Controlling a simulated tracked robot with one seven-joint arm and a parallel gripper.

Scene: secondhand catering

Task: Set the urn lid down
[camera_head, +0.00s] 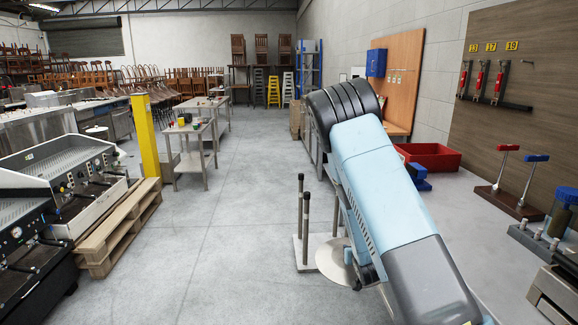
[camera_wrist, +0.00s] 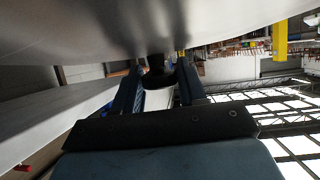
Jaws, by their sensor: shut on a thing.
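The urn lid (camera_wrist: 110,30) is a broad, shiny grey metal disc that fills the top of the wrist view. Its dark knob (camera_wrist: 157,76) sits between the two fingers of my gripper (camera_wrist: 158,82), which is shut on it. In the head view a round grey disc (camera_head: 332,262), which looks like the same lid, shows partly behind my arm. My gripper is mostly hidden there. I cannot tell whether the lid touches anything below.
Dark upright posts (camera_head: 306,225) on a pale base stand just left of the disc. A red bin (camera_head: 440,157) lies right of my arm. Espresso machines (camera_head: 85,175) and a wooden pallet (camera_head: 125,232) line the left. The floor between is clear.

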